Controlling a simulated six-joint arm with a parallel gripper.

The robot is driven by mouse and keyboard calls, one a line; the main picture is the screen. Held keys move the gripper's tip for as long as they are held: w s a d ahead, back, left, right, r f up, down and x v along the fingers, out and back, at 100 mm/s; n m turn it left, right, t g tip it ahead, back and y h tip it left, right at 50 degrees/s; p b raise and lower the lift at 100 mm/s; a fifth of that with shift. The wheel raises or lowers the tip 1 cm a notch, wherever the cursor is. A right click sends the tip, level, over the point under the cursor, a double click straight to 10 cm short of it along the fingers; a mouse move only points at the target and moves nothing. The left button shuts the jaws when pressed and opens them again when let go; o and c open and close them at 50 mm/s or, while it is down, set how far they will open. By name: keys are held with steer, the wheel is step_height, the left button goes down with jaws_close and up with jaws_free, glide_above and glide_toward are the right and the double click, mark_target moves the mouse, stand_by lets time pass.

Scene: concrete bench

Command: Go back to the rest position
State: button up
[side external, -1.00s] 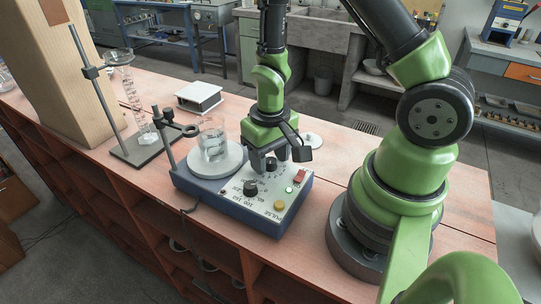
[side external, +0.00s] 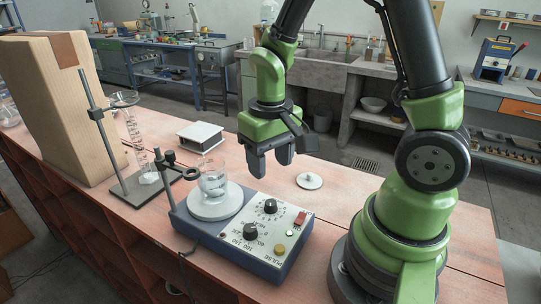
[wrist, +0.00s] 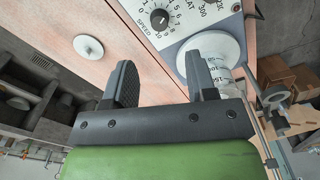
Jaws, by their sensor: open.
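My gripper (side external: 270,160) is open and empty. In the side view it hangs in the air above and behind the blue stirrer hotplate, clear of its knobs. In the wrist view its two dark fingers (wrist: 163,88) stand apart with nothing between them. The hotplate (side external: 285,238) sits on the bench with two black knobs, a red switch and a yellow button. A glass beaker (side external: 212,178) with clear liquid stands on its round white plate (side external: 224,210). In the wrist view the speed knob (wrist: 159,19) and the plate's rim (wrist: 213,42) show beyond the fingers.
A white disc with a small knob (side external: 309,181) lies on the bench behind the hotplate. A sink stands behind the bench.

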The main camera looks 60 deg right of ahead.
steer(key=shift+r, duration=0.35)
steer(key=s+a+r+t+y, duration=0.1)
steer(key=s+a+r+t, duration=0.1)
steer(key=r, duration=0.5)
steer(key=s+a+r+t+y, duration=0.1)
steer(key=s+a+r+t, duration=0.1)
steer(key=s+r+t, duration=0.3)
step_height(320, 180, up, 3)
steer(key=shift+s+a+r, duration=0.15)
steer(key=shift+s+a, duration=0.2)
steer(key=shift+s, duration=0.4)
